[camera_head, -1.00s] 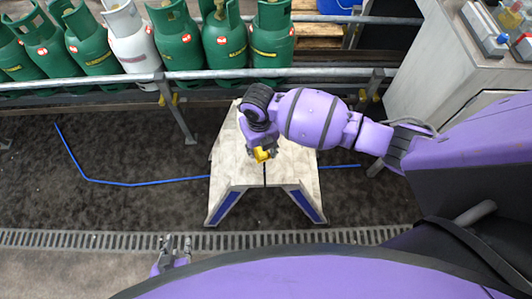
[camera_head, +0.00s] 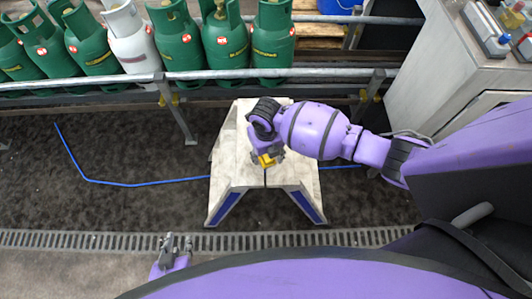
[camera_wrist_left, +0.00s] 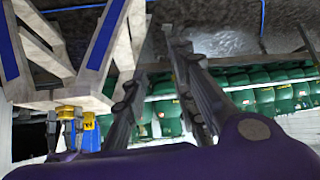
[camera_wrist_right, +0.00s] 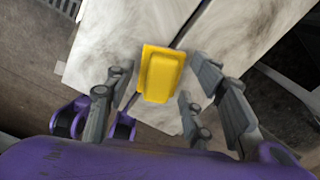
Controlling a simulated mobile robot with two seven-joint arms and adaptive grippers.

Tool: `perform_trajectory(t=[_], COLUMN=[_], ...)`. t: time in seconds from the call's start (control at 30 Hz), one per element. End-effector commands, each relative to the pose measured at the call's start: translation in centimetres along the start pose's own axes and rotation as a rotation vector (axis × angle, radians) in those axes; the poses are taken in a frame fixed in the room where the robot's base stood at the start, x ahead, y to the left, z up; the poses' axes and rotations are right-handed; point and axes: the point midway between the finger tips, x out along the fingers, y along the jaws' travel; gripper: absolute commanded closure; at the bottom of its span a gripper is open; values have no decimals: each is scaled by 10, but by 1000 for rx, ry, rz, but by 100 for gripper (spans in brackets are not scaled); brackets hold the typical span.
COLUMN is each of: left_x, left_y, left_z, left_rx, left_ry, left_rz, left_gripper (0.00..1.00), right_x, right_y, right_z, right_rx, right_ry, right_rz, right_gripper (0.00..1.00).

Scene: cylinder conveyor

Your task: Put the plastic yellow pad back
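The yellow pad (camera_wrist_right: 162,74) lies between the fingers of my right gripper (camera_wrist_right: 161,82) in the right wrist view, over the pale worn stand top. Gaps show between the pad and the fingers on both sides, so the gripper looks open around it. In the head view, my right gripper (camera_head: 270,156) is over the middle of the stand (camera_head: 234,170), with part of the yellow pad (camera_head: 266,160) visible by the slit. I cannot tell whether the pad touches the stand. My left gripper (camera_head: 175,244) is low at the front, apart from the stand, its fingers open and empty in the left wrist view (camera_wrist_left: 157,60).
Green gas cylinders (camera_head: 225,45) and a white one (camera_head: 132,40) stand behind a metal rail (camera_head: 110,80). A cabinet (camera_head: 428,75) is at the back right. A blue line (camera_head: 130,185) and floor grate (camera_head: 110,240) run along the floor. Floor left of the stand is clear.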

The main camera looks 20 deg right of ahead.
Motion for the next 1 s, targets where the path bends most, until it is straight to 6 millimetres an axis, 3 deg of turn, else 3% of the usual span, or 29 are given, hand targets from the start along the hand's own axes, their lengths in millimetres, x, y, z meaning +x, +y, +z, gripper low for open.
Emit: perform_trajectory(t=[0.3,0.43,0.8,1.0], left_x=[-4,-6,-7,-6], left_y=[-4,-6,-4,-1], left_z=[5,5,-6,-8], left_rx=[9,12,12,7], left_ry=[-9,-10,5,8], left_rz=[-3,-4,0,3], left_gripper=[74,74,74,74], right_x=[-2,-11,-86,-115], right_y=[0,0,0,0], right_z=[1,2,3,2], right_rx=[0,-1,-2,-1], right_ry=[-2,-5,-8,-4], right_rz=[1,1,0,0], right_gripper=[43,43,43,43])
